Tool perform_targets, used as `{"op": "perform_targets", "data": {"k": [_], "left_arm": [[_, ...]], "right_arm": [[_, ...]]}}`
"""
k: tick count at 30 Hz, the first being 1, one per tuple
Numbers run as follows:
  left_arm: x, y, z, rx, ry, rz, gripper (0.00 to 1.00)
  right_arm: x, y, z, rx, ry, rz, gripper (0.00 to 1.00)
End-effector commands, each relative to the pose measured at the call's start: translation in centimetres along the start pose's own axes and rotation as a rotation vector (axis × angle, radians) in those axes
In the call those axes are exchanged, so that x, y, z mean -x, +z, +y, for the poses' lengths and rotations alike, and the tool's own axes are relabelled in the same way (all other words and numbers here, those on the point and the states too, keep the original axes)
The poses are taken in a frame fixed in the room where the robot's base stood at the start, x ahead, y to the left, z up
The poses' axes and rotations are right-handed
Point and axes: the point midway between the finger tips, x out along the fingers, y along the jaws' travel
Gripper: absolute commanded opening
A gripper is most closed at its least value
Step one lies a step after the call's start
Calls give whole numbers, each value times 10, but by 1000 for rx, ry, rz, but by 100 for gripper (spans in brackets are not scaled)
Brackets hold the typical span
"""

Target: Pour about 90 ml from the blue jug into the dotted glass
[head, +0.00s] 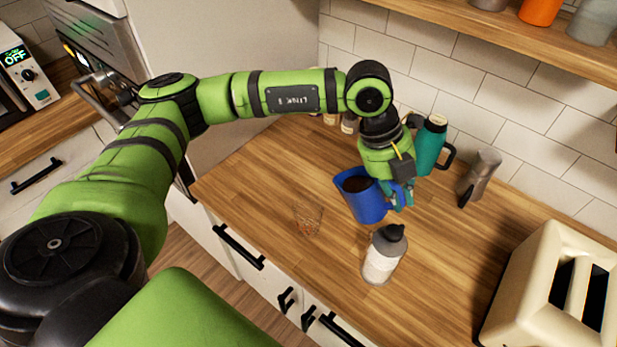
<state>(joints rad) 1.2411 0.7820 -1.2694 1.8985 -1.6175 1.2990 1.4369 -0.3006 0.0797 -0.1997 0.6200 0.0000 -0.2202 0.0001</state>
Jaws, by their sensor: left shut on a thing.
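The blue jug (368,207) is right of the middle of the head view, with dark liquid showing inside its mouth. My left gripper (402,196) is shut on the jug at its handle side, on the right. The jug leans a little to the left; I cannot tell whether its base touches the counter. The dotted glass (309,221) is clear with small orange-brown marks and stands on the counter to the left of the jug, apart from it. Its inside is hard to make out. My right gripper is not in view.
A grey bottle with a white label (382,262) stands close in front of the jug. A teal flask (431,146) and a grey moka pot (481,177) stand behind. A cream toaster (550,285) is at the right. The wooden counter (262,175) is clear left of the glass.

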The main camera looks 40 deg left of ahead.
Motion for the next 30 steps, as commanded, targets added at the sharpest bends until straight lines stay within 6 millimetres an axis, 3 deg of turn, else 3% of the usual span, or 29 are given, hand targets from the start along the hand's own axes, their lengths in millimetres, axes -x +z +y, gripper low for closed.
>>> {"op": "perform_targets", "data": {"k": [30], "left_arm": [[-2,4,14,3,-88,20,0]], "right_arm": [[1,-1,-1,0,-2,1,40]]}}
